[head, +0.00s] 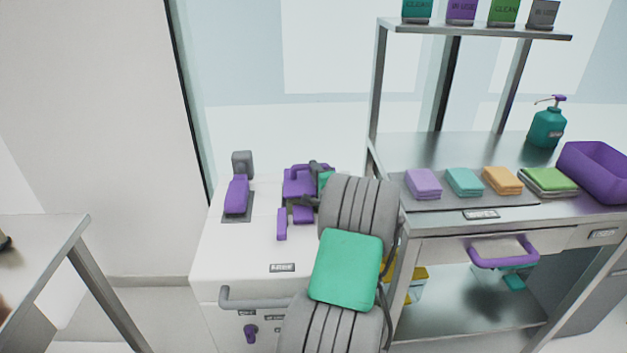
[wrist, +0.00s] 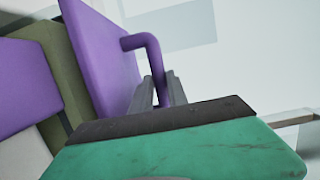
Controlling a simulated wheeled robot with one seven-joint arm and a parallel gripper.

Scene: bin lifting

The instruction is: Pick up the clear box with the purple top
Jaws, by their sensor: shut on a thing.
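The box with the purple top (head: 298,182) is at the back of the white cabinet top, partly hidden by my arm. In the wrist view its purple lid (wrist: 103,55) fills the upper left and has a bent purple handle (wrist: 150,48). A dull olive side (wrist: 45,62) shows beside the lid; I cannot tell whether it is clear. My gripper (wrist: 162,92) is shut on the handle, with its grey fingers on either side of it. In the head view my gripper (head: 313,172) is small and partly hidden by the arm.
A purple and grey device (head: 237,196) stands left of the box on the white cabinet (head: 222,248). To the right, a steel bench (head: 450,150) holds folded cloths (head: 463,182), a teal pump bottle (head: 547,126) and a purple bin (head: 598,172). A steel table (head: 45,235) is at left.

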